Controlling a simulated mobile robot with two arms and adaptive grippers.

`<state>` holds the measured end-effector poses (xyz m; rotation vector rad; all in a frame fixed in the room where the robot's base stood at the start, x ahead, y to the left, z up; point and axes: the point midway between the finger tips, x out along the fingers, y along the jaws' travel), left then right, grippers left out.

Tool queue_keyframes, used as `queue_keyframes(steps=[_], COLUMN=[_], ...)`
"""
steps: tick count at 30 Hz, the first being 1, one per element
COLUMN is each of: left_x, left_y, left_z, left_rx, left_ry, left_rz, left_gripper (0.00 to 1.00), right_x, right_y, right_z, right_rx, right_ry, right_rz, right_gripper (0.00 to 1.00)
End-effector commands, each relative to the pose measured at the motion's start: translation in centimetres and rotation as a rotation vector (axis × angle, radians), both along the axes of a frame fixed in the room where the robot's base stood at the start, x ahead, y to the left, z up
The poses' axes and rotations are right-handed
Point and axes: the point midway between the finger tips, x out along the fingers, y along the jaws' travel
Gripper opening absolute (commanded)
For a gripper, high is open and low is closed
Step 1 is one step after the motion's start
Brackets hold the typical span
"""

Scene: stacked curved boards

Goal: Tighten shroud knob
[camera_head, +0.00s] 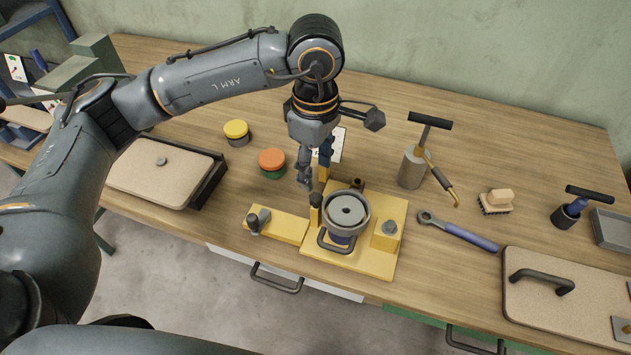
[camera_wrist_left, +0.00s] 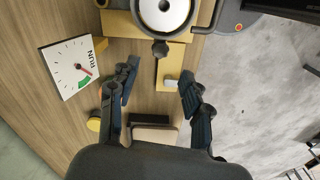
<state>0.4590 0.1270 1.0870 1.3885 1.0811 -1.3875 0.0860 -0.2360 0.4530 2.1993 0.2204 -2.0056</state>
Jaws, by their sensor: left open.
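A yellow fixture plate (camera_head: 385,267) lies on the bench and carries a round grey metal housing (camera_head: 347,209) with a light disc and a dark handle loop in front. The housing shows at the top of the left wrist view (camera_wrist_left: 165,12), with a small dark round knob (camera_wrist_left: 160,48) at its edge. A grey knob (camera_head: 390,228) tops a yellow block on the plate's right. Another knob (camera_head: 257,220) sits on a yellow strip to the left. I cannot tell which is the shroud knob. My left gripper (camera_head: 314,172) is open and empty, above and behind the fixture. My right gripper is not in view.
A RUN dial (camera_wrist_left: 72,67) stands behind my gripper. Yellow (camera_head: 236,129) and orange (camera_head: 272,160) lidded jars stand left. Boards (camera_head: 150,175) flank both sides.

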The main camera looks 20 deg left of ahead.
Motion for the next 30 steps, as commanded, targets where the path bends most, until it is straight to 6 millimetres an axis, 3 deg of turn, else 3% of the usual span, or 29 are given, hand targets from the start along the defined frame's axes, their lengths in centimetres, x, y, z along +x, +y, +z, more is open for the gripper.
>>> queue_keyframes(steps=[3,9,30], left_x=[0.1,0.0,0.0], left_y=[0.0,0.0,0.0], left_z=[2.2,4.1,4.3], left_rx=[-0.001,0.001,0.000], left_ry=[-0.004,-0.001,0.001], left_rz=[-0.001,-0.001,-0.001], left_gripper=[0.49,0.49,0.49], right_x=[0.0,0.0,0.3], right_y=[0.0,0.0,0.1], right_z=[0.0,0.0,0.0], right_rx=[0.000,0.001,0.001], right_ry=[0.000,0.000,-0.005], right_rz=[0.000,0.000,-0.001], right_gripper=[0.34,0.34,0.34])
